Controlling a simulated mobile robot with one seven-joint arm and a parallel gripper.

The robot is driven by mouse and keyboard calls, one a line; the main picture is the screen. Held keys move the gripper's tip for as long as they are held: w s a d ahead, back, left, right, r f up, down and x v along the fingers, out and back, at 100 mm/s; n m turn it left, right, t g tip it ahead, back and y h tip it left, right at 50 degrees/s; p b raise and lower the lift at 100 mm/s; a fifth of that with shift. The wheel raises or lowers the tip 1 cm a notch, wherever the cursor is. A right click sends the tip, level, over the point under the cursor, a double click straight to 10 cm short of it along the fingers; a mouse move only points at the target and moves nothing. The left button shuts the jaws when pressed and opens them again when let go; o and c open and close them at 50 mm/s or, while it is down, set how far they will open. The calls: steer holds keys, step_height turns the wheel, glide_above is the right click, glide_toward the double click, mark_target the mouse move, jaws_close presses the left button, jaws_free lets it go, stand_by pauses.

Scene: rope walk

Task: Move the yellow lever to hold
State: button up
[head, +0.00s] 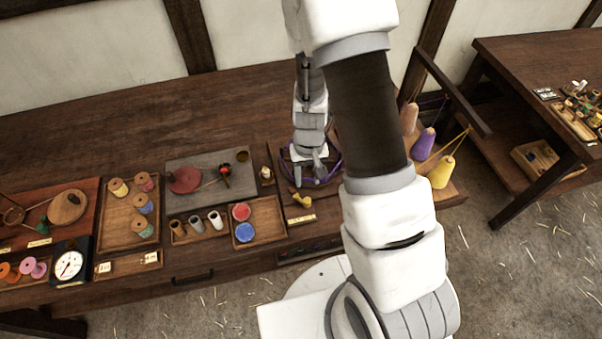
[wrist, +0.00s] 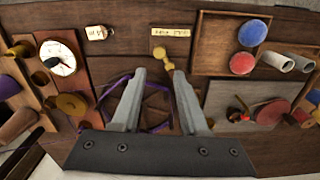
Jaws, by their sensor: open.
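The yellow lever (head: 301,199) is a small brass-yellow piece with rounded ends, on the wooden bench board near its front edge. It also shows in the wrist view (wrist: 160,54), just past my fingertips. A small pale label (head: 301,219) lies beside it, towards the bench's front edge; its lettering is too small to read. My gripper (head: 309,180) is above the board, close to the lever. In the wrist view the two fingers (wrist: 160,75) are apart with nothing held between them. Contact with the lever cannot be made out.
A purple ring (head: 285,160) lies around the spot under my gripper. To the left are a tray with red and blue discs (head: 262,246), a grey board (head: 205,163) and a spool tray (head: 107,240). Purple and yellow cones (head: 441,172) stand right. The bench's back left is clear.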

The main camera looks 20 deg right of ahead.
mark_target(306, 200)
step_height(306, 200, down, 11)
steer(key=b, duration=0.9)
steer(key=shift+f, duration=0.15)
steer(key=shift+s+a, duration=0.1)
steer(key=shift+s+a, duration=0.15)
steer(key=shift+a, duration=0.35)
steer(key=shift+s+a, duration=0.15)
steer(key=shift+a, duration=0.35)
steer(key=shift+w+a, duration=0.25)
steer(key=shift+a, duration=0.9)
steer(key=shift+w+a, duration=0.3)
steer(key=shift+a, duration=0.1)
steer(key=shift+s+d, duration=0.1)
steer(key=shift+d, duration=0.1)
